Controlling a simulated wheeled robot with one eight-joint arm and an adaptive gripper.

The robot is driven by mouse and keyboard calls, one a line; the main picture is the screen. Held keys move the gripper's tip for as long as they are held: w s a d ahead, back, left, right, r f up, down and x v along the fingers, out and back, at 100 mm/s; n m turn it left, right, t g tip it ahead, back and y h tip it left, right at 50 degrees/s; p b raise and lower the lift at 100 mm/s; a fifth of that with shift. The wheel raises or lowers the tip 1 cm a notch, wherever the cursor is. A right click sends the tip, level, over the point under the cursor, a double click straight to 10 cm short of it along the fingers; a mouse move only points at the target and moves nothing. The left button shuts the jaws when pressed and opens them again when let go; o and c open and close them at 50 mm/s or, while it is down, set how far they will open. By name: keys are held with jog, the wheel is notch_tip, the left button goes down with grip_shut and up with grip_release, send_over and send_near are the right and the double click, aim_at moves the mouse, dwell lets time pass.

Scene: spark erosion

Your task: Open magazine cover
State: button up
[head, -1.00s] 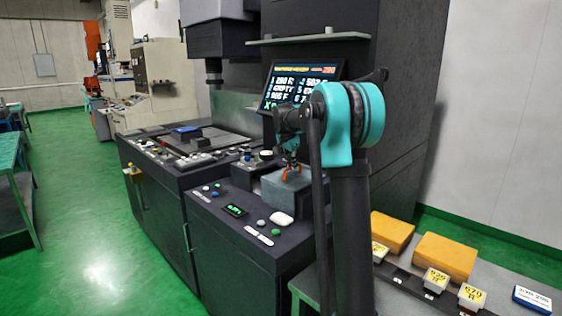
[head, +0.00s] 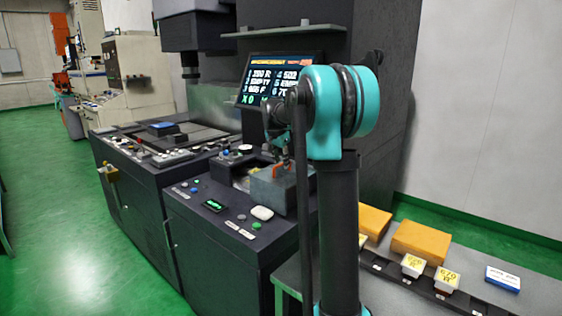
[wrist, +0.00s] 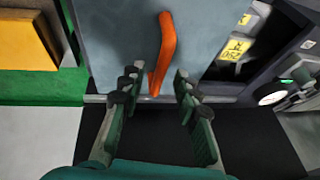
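The magazine cover (head: 270,190) is a grey-blue block on the machine's front console, with an orange handle (head: 281,170). In the wrist view the cover (wrist: 115,35) fills the upper middle, and its handle (wrist: 165,45) runs down between my fingers. My gripper (wrist: 156,76) is open, one finger on each side of the handle's lower end, with gaps to both. In the head view my gripper (head: 285,158) is small and partly hidden by my arm. An uncovered part of the magazine (head: 243,178) shows left of the cover; in the wrist view a yellow-labelled holder (wrist: 235,48) shows in it.
A lit display (head: 275,80) stands behind the magazine. Buttons and a white rounded item (head: 262,213) are on the console in front. Orange boxes (head: 420,240) and labelled holders (head: 446,278) lie on the bench at right. Green floor is free at left.

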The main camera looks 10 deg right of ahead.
jog(key=v, duration=1.2)
dwell(0.3)
